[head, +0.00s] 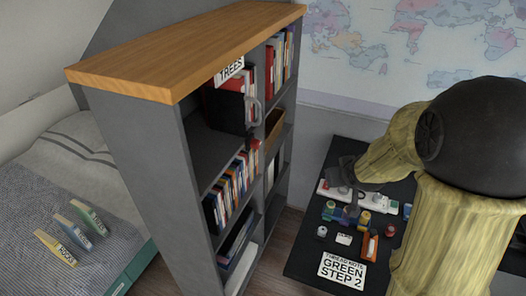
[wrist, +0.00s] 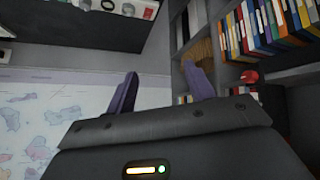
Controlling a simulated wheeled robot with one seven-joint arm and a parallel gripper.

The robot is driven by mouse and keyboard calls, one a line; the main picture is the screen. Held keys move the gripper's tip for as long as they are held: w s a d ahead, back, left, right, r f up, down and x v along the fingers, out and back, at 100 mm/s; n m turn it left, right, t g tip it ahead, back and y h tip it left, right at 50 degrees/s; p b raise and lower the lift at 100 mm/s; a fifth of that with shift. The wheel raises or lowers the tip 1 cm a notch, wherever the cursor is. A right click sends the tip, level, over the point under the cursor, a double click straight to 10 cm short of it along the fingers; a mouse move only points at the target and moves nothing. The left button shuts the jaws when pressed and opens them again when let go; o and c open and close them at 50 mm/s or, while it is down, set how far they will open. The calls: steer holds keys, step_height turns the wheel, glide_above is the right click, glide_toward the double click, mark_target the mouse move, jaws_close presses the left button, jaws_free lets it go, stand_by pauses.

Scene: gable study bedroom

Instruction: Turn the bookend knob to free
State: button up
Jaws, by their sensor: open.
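A small red knob (head: 254,143) shows at the shelf edge, below a grey curved handle (head: 255,108) and a dark upright panel (head: 226,110) that looks like the bookend. The red knob also shows in the wrist view (wrist: 249,76), to the right of my fingers. Its turn setting cannot be read. My gripper (wrist: 160,85) is open, with two purple fingers apart and nothing between them. In the head view my gripper is partly lost against the dark desk, to the right of the bookcase and apart from the knob.
The grey bookcase (head: 150,165) has a wooden top (head: 190,45), a TREES sign (head: 229,71) and rows of books. A dark desk (head: 305,250) on the right holds jars, a power strip and a GREEN STEP 2 card (head: 342,271). A bed (head: 65,165) stands left.

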steer(key=w+a+n+t+y+b, duration=0.35)
steer(key=w+n+y, duration=0.2)
steer(key=w, duration=0.85)
step_height(320, 180, down, 5)
steer(key=s+a+n+g+y+b, duration=0.2)
steer(key=n+g+y, duration=0.3)
steer(key=n+y, duration=0.3)
steer(key=y+b, duration=0.1)
steer(key=y, duration=0.2)
steer(key=shift+s+a+f, duration=0.2)
steer(key=shift+a, duration=0.15)
steer(key=shift+g, duration=0.25)
steer(key=p, duration=0.3)
glide_toward(259, 145)
steer(key=x, duration=0.8)
steer(key=shift+w+a+f, duration=0.1)
steer(key=shift+w+a, duration=0.05)
steer(key=shift+w, duration=0.1)
